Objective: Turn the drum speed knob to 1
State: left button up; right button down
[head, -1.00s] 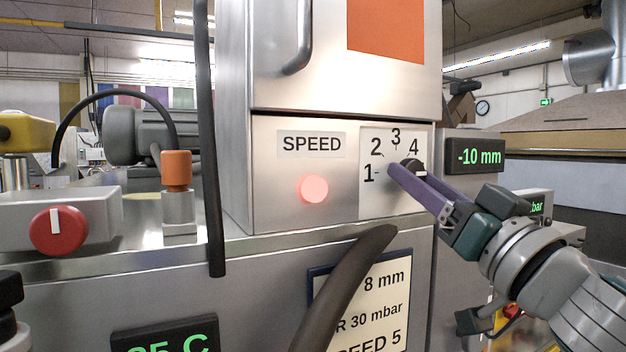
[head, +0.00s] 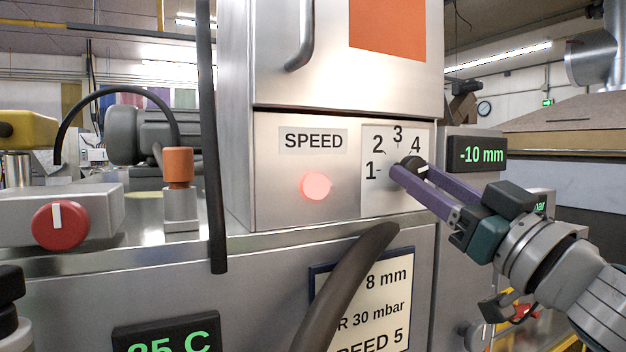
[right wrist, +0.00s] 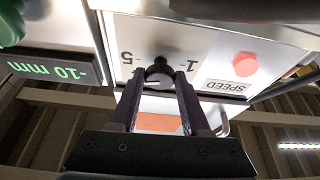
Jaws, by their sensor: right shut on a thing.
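The drum speed knob (head: 413,162) is a black dial on a pale plate (head: 374,199) marked with numbers from 1 upward, right of the SPEED label (head: 313,140). My right gripper (head: 409,169) is shut on the knob, its purple fingers partly covering it. In the right wrist view the knob (right wrist: 158,71) sits between the two finger ends (right wrist: 159,80), and the numbers 1 and 5 show upside down. A pale mark shows on the knob, but I cannot tell which number it points at. My left gripper is not in view.
A lit red button (head: 316,186) is left of the dial plate. A thick dark hose (head: 350,283) rises in front of the machine below. A red knob (head: 59,225) is at the far left. A -10 mm display (head: 479,154) is behind the right arm.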

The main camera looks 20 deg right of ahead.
jog(key=n+y, duration=0.1)
jog(key=n, duration=0.2)
jog(key=n+y, duration=0.1)
jog(key=n, duration=0.1)
jog(key=shift+d+n+g+y, duration=0.2)
jog(key=shift+n+g+y, duration=0.1)
jog(key=shift+n, duration=0.1)
jog(key=n+g+y, duration=0.1)
jog(key=n+y, duration=0.1)
jog(key=n, duration=0.2)
jog(key=shift+d+r+n, duration=0.1)
jog(key=shift+r+n, duration=0.05)
jog(key=shift+n, duration=0.25)
jog(key=n+g, duration=0.1)
jog(key=n, duration=0.1)
jog(key=n+g+y+p, duration=0.1)
jog(key=n, duration=0.2)
jog(key=shift+d+r, duration=0.1)
jog(key=shift+r, duration=0.1)
jog(key=shift+n+g+y+p, duration=0.3)
jog(key=shift+n+g+p, duration=0.45)
jog(key=shift+n, duration=1.05)
jog(key=shift+c, duration=1.9)
grip_release()
